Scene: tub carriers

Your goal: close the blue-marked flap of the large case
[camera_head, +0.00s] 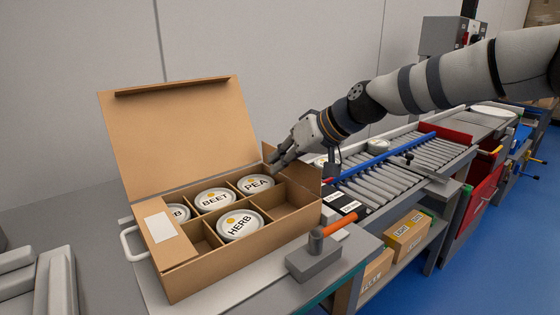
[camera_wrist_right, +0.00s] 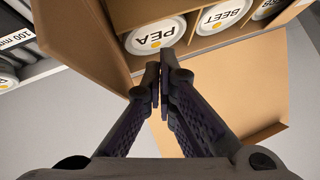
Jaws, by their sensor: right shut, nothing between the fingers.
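The large case (camera_head: 215,262) is brown cardboard with its big back lid (camera_head: 180,135) standing open. A left end flap (camera_head: 168,243) with a white label lies folded inward. The right end flap (camera_head: 308,180) stands up and outward; I see no blue mark on any flap. My right gripper (camera_head: 278,158) is shut and empty by the case's back right corner. In the right wrist view, its fingertips (camera_wrist_right: 157,78) are near the PEA tub, beside a brown panel (camera_wrist_right: 85,40). My left gripper is out of view.
An orange-handled tool on a grey block (camera_head: 314,262) stands at the case's front right. A roller conveyor (camera_head: 400,165) with a blue rail runs off to the right. Grey blocks (camera_head: 35,280) lie at the left. The wall is close behind.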

